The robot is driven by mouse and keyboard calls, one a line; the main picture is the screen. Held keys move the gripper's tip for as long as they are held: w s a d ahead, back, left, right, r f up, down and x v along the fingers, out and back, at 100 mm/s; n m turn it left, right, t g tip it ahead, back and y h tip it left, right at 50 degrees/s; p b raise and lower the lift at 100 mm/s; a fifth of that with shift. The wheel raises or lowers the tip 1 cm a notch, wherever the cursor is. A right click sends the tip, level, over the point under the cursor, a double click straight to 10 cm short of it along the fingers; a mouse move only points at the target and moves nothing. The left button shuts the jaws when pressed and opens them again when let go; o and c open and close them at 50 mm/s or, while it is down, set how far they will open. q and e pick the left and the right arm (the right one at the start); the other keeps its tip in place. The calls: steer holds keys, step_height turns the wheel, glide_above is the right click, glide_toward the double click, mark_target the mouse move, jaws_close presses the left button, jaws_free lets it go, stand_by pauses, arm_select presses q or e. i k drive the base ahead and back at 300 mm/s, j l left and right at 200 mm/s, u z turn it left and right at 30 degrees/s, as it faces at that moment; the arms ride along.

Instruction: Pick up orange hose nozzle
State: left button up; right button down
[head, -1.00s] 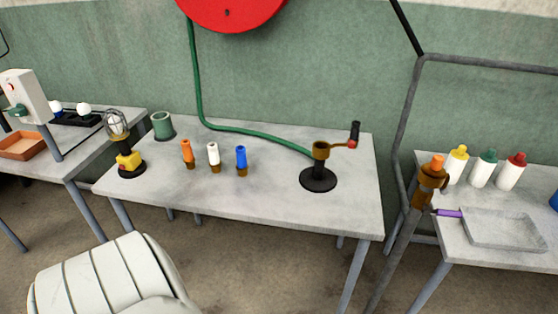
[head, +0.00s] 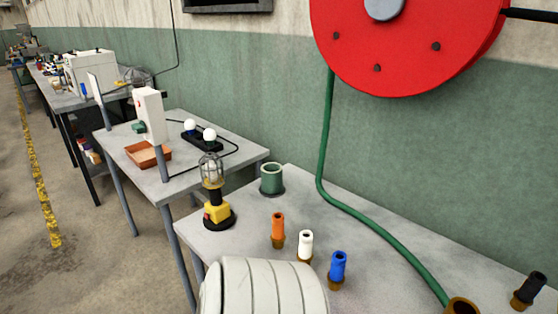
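The orange hose nozzle (head: 278,228) stands upright with its brass end down on the grey table (head: 226,254), at the left of a row of three. A white nozzle (head: 305,245) and a blue nozzle (head: 337,268) stand to its right. Neither of my grippers is in the head view. A pale ribbed rounded part at the bottom, likely my own arm, stands just in front of the orange nozzle without covering it.
A caged lamp on a yellow base (head: 217,211) and a green cup (head: 272,179) stand near the orange nozzle. A green hose (head: 372,221) runs from the red reel (head: 408,40) to a brass fitting (head: 461,306). Free floor lies at the left.

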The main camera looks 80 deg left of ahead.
mark_target(278, 236)
steer(key=j+u, duration=0.1)
steer(key=u, duration=0.4)
steer(key=i+u, duration=0.15)
steer(key=u, duration=0.35)
steer(key=i+u, duration=0.1)
steer(key=u, duration=1.6)
steer(key=j+u, duration=0.25)
steer(key=j, duration=0.7)
